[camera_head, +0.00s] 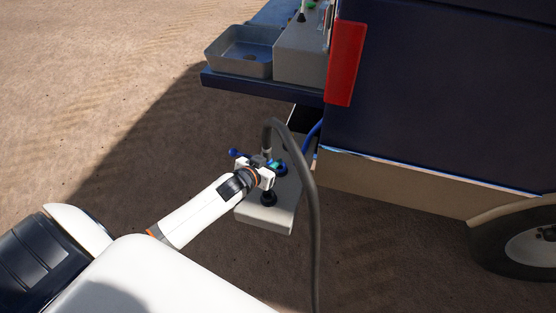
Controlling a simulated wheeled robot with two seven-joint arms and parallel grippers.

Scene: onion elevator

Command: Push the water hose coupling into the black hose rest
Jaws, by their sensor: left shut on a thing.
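My left gripper (268,168) reaches in from the lower left and is shut on the water hose coupling at the end of the dark grey hose (315,205). The coupling (267,150) points down over the pale grey block, and its lower end is hidden by the gripper. A black round fitting (269,199), which looks like the black hose rest, is on top of the block just in front of the gripper. I cannot tell whether the coupling touches anything below it. My right gripper is not in view.
The pale grey block (264,219) also bears a blue ring fitting (281,170). A blue hose (313,132) runs behind it. Above are a grey sink (226,54) on a dark blue shelf and a red panel (345,63). A dark blue vehicle body (440,100) closes off the right.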

